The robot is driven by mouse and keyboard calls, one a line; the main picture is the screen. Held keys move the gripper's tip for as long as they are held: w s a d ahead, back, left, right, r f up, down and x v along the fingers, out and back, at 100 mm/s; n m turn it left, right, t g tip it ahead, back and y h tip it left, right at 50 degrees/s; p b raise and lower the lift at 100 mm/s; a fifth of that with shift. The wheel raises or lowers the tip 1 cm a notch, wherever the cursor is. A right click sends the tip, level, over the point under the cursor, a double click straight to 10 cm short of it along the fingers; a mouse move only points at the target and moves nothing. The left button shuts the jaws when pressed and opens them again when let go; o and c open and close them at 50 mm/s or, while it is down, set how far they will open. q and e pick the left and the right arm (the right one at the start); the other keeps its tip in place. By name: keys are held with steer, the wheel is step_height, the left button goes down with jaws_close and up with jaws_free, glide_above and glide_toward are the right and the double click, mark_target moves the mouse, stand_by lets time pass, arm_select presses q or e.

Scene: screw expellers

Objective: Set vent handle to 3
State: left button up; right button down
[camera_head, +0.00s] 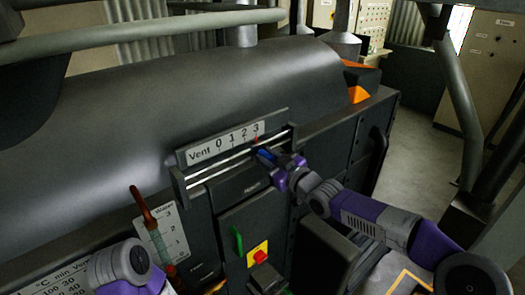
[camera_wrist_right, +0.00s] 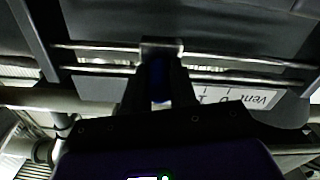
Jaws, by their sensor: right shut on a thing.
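The vent scale (camera_head: 225,143) is a pale plate marked "Vent 0 1 2 3" above metal rails on the dark machine. The vent handle (camera_head: 264,155) is blue and sits on the rails near their right end, with a small red mark just below the 3. My right gripper (camera_head: 274,160) is shut on the handle and partly hides it. In the right wrist view the blue handle (camera_wrist_right: 158,84) is between the two dark fingers, below a block on the rails. The upside-down scale (camera_wrist_right: 230,92) is partly hidden there. My left gripper is out of view; only part of its arm shows at bottom left.
Pale cabinets (camera_head: 487,75) and open floor (camera_head: 425,140) lie at right.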

steer(key=shift+w+d+r, duration=0.1)
steer(key=shift+w+d, duration=0.1)
steer(key=shift+d, duration=0.05)
steer(key=c, duration=1.3)
jaws_free()
steer(key=o, duration=0.4)
steer(key=shift+w+d, duration=0.1)
steer(key=shift+w, duration=0.05)
steer(key=shift+p+v, duration=0.45)
steer(key=shift+v, duration=3.4)
